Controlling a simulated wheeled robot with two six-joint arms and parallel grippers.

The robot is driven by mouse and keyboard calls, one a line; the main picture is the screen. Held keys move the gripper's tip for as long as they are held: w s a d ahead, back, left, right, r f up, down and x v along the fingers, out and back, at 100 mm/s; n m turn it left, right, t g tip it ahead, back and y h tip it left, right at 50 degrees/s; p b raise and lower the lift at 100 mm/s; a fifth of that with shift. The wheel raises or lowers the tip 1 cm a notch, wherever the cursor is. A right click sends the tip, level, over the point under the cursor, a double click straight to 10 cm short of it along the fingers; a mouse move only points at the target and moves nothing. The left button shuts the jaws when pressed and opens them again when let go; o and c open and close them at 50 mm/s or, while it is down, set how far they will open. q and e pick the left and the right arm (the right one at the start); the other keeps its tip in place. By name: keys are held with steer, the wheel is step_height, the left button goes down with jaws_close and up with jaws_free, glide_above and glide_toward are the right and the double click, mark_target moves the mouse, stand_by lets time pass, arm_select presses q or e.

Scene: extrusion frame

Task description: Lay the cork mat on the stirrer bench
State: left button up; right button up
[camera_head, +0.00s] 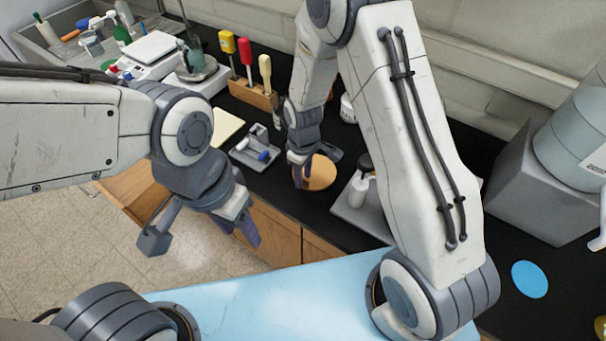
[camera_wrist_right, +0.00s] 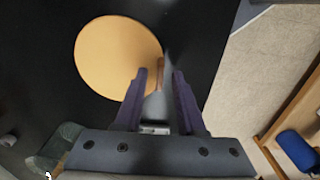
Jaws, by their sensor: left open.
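The cork mat (camera_head: 322,173) is a round tan disc on the black counter in the head view, partly hidden by my right gripper. It also shows in the right wrist view (camera_wrist_right: 112,55). My right gripper (camera_head: 316,166) is at the mat's edge. Its fingers (camera_wrist_right: 160,72) look apart, with a small brown piece at the mat's rim between them. I cannot tell whether they touch the mat. My left gripper (camera_head: 203,238) is open and empty, over the floor in front of the counter. A stirrer-like device (camera_head: 203,80) with a glass vessel stands on the counter at upper left.
A wooden block (camera_head: 252,95) with several coloured-handled tools stands behind. A grey tray (camera_head: 256,148) with a blue item lies left of the mat. A grey plate (camera_head: 362,218) with bottles stands right of it. A blue disc (camera_head: 530,279) lies at far right.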

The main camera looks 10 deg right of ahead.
steer(key=shift+r, duration=0.3)
steer(key=shift+w+r, duration=0.1)
steer(key=shift+r, duration=0.25)
step_height(320, 180, up, 10)
steer(key=b, duration=0.3)
steer(key=s+a+r+m, duration=0.1)
steer(key=s+a+r, duration=0.1)
steer(key=s, duration=0.9)
steer(key=s+a+r+y, duration=0.1)
steer(key=s+a+r, duration=0.2)
steer(key=s, duration=0.8)
step_height(320, 180, up, 2)
steer(key=shift+s+m, duration=0.4)
